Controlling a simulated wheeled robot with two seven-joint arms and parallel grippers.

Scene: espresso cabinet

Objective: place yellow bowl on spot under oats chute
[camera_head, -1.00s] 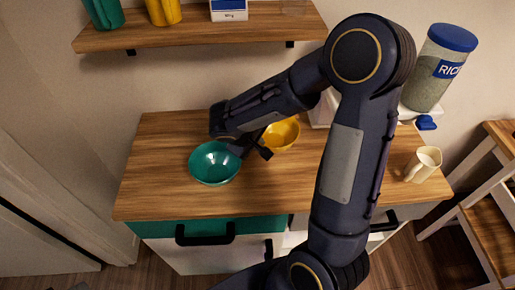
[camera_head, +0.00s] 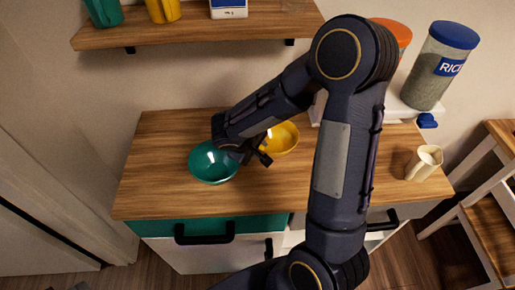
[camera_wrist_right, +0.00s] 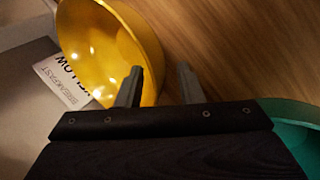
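The yellow bowl (camera_head: 281,139) stands on the wooden counter, right of and behind the teal bowl. My right gripper (camera_head: 258,156) is low over the counter between the two bowls, at the yellow bowl's near left side. In the right wrist view its fingers (camera_wrist_right: 160,86) are apart, one over the yellow bowl's (camera_wrist_right: 105,45) inside and one outside its rim. Whether they touch the bowl I cannot tell. An orange-lidded container (camera_head: 393,33) is mostly behind my right arm. The oats label, chute and spot are not visible. My left gripper is not in view.
The teal bowl (camera_head: 212,163) is close to my right gripper. A blue-lidded rice dispenser (camera_head: 438,68) and a cream jug (camera_head: 424,163) stand at the right. A shelf (camera_head: 200,29) hangs above.

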